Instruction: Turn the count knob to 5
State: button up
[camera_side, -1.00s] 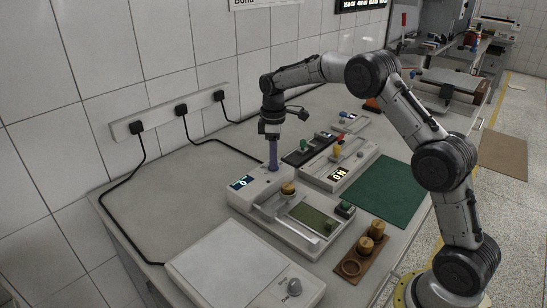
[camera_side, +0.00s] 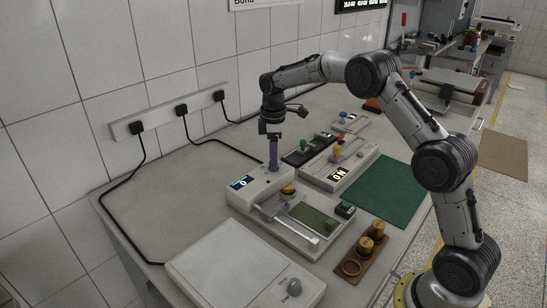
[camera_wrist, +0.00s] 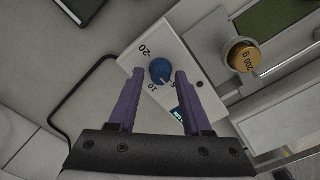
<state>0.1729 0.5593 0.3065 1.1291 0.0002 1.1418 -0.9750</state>
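The count knob (camera_wrist: 160,70) is a round blue knob on a white box, with printed marks including 20 and 10 around it. A small lit display on that box (camera_side: 241,183) seems to read 0 in the side view. My gripper (camera_wrist: 159,74) has two purple fingers spread apart, with the knob showing between their tips in the wrist view. In the side view my gripper (camera_side: 273,168) points straight down at the box top and hides the knob. I cannot tell whether the fingers touch the knob.
A brass weight marked 200 g (camera_wrist: 243,56) sits beside the box on a white balance with a green panel (camera_side: 313,217). A wooden holder with brass weights (camera_side: 365,252) and a large white plate unit (camera_side: 230,262) stand nearer. A green mat (camera_side: 385,190) lies clear at right.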

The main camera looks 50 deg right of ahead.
jog(key=shift+o, duration=0.5)
notch_tip(320, 180, up, 14)
jog(key=shift+f, duration=0.15)
dwell(0.3)
